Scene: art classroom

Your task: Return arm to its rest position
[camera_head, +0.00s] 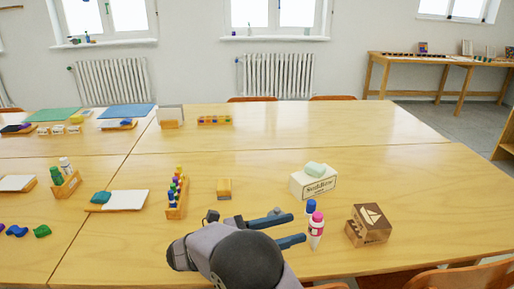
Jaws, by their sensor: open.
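My gripper (288,229) is in the lower middle of the head view, above the near wooden table (400,175). Its two blue-grey fingers point right and stand apart, with nothing seen between them. A white bottle with a pink cap (316,232) stands upright just right of the fingertips. A blue-topped bottle (311,207) is just behind it. I cannot tell whether the fingers touch either bottle. My arm's dark rounded links hide part of the table's front edge.
A wooden box with a boat picture (370,226) stands at right. A small wooden block (224,188) and a rack of coloured bottles (177,197) stand left. Chairs (455,278) line the front. The table's right end is clear.

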